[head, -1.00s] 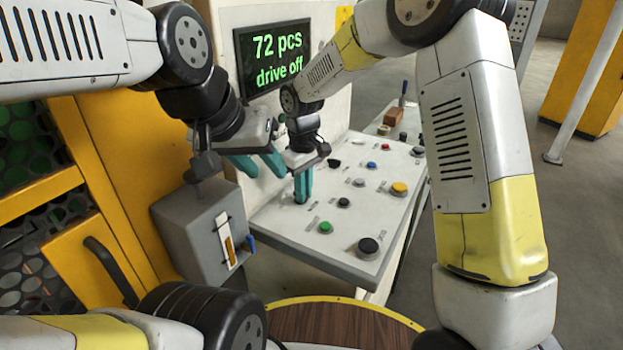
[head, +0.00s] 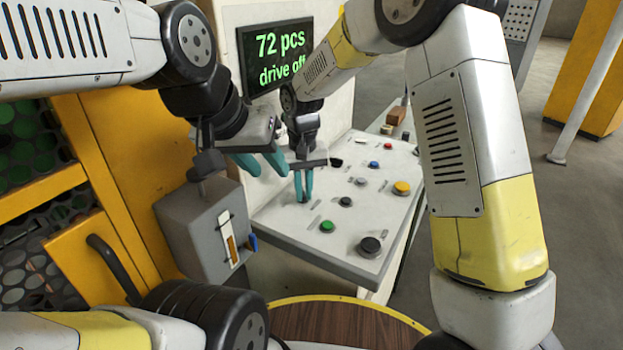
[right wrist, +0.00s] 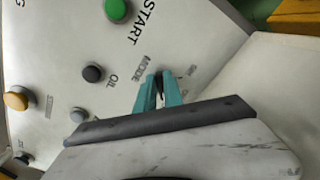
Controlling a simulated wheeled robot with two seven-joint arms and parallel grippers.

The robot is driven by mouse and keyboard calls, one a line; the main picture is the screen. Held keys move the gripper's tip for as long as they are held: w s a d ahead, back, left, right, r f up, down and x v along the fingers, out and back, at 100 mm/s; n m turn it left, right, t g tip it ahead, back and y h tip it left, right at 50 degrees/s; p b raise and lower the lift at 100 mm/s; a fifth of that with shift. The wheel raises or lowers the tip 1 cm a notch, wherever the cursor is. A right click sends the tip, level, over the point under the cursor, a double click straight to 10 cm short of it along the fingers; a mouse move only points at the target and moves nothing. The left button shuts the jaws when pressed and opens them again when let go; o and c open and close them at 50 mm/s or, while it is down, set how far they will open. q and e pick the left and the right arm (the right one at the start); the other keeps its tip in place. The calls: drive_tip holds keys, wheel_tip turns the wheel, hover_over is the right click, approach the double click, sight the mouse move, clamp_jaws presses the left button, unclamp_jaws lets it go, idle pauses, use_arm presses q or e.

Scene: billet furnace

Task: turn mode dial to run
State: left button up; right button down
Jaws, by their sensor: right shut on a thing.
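My right gripper (head: 303,198) points down at the sloped control panel (head: 282,226), with its teal fingers closed around the mode dial. In the right wrist view, a small dark part of the mode dial (right wrist: 160,92) shows between the fingertips, beside the printed word MODE. The fingers hide most of the dial, so I cannot tell which way it points. My left gripper (head: 262,165) hangs open and empty above the panel's left edge, left of the right gripper. The display (head: 278,57) behind reads "72 pcs" and "drive off".
A green START button (head: 327,227), a black OIL button (head: 345,201) and a large black knob (head: 369,246) are near the right gripper. Yellow (head: 401,188), red (head: 373,164) and blue buttons sit farther off. A grey box (head: 199,235) stands left of the panel.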

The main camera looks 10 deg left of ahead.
sight(304, 195)
idle(0.4)
drive_tip(key=c, duration=1.5)
unclamp_jaws()
drive_tip(key=shift+o, duration=0.2)
wheel_tip(304, 195, up, 8)
drive_tip(key=shift+f, duration=0.25)
drive_tip(key=shift+r, duration=0.2)
